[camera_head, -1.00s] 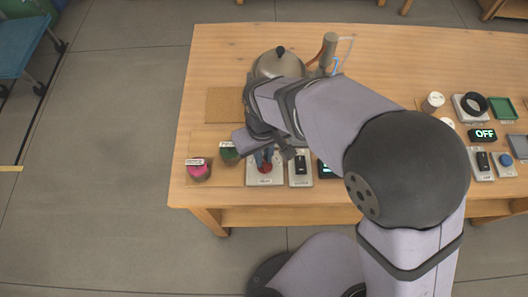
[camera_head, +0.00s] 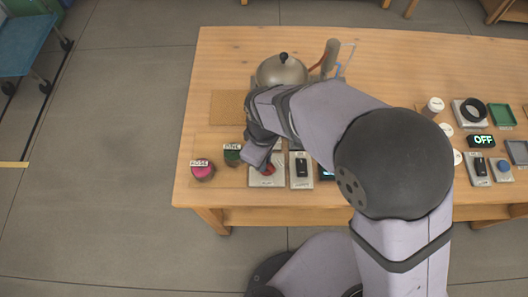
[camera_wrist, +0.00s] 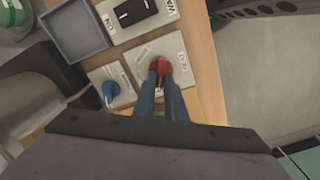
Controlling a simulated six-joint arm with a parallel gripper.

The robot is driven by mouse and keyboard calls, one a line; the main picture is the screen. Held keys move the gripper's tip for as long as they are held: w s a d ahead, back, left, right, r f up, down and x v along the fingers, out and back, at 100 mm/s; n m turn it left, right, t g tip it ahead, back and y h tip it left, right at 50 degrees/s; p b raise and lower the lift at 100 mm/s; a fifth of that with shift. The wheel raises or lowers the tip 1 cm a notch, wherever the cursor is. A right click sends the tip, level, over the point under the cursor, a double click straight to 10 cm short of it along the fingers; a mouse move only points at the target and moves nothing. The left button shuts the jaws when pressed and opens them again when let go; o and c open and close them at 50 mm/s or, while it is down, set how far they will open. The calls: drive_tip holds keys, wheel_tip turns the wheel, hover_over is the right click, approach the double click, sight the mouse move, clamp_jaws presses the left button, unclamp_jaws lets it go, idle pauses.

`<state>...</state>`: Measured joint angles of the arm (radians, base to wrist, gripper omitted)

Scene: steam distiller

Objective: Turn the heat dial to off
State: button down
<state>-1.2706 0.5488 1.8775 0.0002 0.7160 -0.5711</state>
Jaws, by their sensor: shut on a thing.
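The red heat dial (camera_head: 268,170) sits on a pale plate (camera_head: 266,184) near the table's front edge. It also shows in the wrist view (camera_wrist: 162,68), between the tips of my two blue fingers. My gripper (camera_wrist: 161,78) is shut on the dial. In the head view my wrist covers the fingers and part of the dial's plate. The dial's pointer mark cannot be made out.
A black switch (camera_head: 301,167) stands on a plate just right of the dial. Pink (camera_head: 203,171) and green (camera_head: 232,155) labelled jars stand to its left. A steel kettle (camera_head: 282,70) is behind. A display reading OFF (camera_head: 483,141) is far right.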

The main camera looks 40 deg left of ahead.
drive_tip(key=shift+a, duration=0.1)
drive_tip(key=c, duration=1.8)
unclamp_jaws()
drive_tip(key=shift+r, duration=0.15)
drive_tip(key=shift+r+b, duration=0.55)
drive_tip(key=shift+r, duration=3)
